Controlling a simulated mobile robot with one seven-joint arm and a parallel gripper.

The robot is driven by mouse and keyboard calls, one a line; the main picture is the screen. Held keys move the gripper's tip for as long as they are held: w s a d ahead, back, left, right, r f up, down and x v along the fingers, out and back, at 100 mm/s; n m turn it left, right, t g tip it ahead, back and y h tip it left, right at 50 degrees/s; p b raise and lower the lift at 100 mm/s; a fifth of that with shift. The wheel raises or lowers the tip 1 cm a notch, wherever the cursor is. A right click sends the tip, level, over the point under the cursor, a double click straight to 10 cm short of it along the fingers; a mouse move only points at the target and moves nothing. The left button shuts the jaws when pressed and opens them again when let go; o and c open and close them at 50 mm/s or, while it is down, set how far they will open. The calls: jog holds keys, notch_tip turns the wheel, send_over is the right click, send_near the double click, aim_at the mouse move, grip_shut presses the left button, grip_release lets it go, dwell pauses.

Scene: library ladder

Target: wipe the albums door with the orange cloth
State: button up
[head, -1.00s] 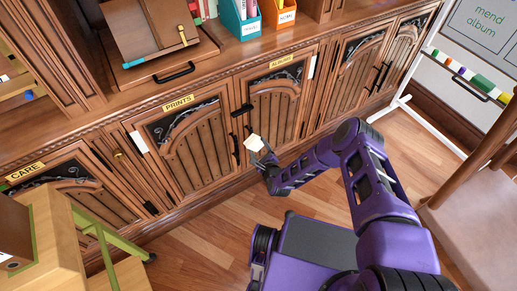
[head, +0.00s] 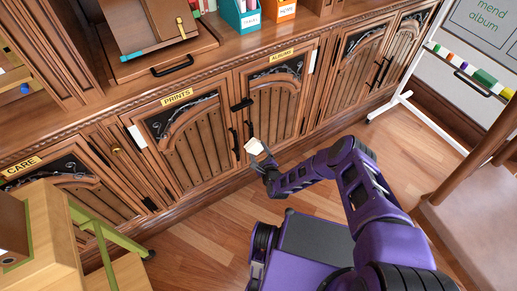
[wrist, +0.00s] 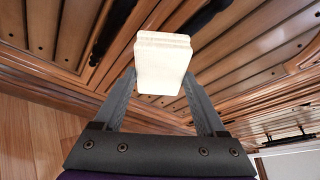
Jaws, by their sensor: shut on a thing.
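The albums door (head: 272,110) is a brown wooden cabinet door with an arched panel, a dark strip with pale scrollwork at its top and a yellow ALBUMS label (head: 281,55) above. My gripper (head: 262,160) is in front of its lower left part. It is shut on a small cream-white block (head: 254,147), which also shows between the fingers in the wrist view (wrist: 162,65). I cannot tell whether the block touches the door. I see no orange cloth in these frames.
The prints door (head: 200,140) is left of the albums door, with dark upright handles between them. A wooden stand with green legs (head: 110,230) is at the lower left. A whiteboard stand (head: 430,115) and a chair (head: 475,205) are at the right. Bare floor (head: 190,245) lies between.

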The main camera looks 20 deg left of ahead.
aim_at(257, 154)
jog(key=shift+s+a+f, duration=0.1)
jog(key=shift+f, duration=1.95)
jog(key=shift+d, duration=0.2)
